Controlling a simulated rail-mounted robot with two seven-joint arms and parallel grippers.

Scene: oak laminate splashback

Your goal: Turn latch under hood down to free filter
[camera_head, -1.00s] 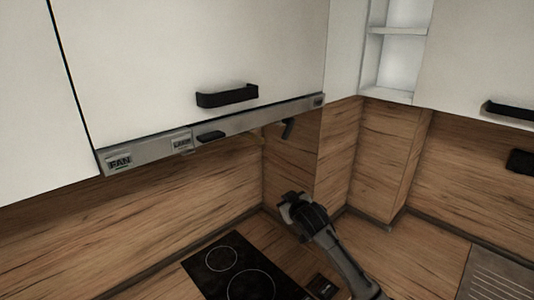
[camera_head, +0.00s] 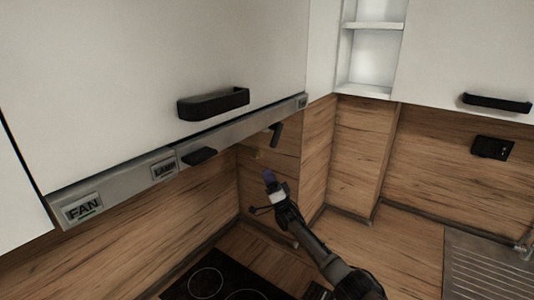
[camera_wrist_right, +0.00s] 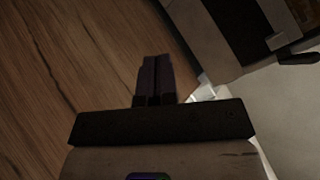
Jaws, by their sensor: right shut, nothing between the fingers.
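The hood (camera_head: 230,131) is a grey strip under the white wall cabinet in the head view. A small dark latch (camera_head: 276,133) hangs below its right end, pointing down and slightly left. My right gripper (camera_head: 268,176) is shut and empty, pointing up, below the latch in the picture and apart from it. In the right wrist view its dark fingers (camera_wrist_right: 155,79) are together with nothing between them. The hood's underside (camera_wrist_right: 235,35) fills the upper right there, with a dark panel; I cannot tell whether the dark piece at the right edge is the latch. My left gripper is out of view.
A black cabinet handle (camera_head: 213,103) sticks out above the hood. A dark hob (camera_head: 222,280) lies below on the worktop. Wood splashback (camera_head: 320,155) stands behind and right of my right gripper. A steel sink drainer (camera_head: 485,262) is at the lower right.

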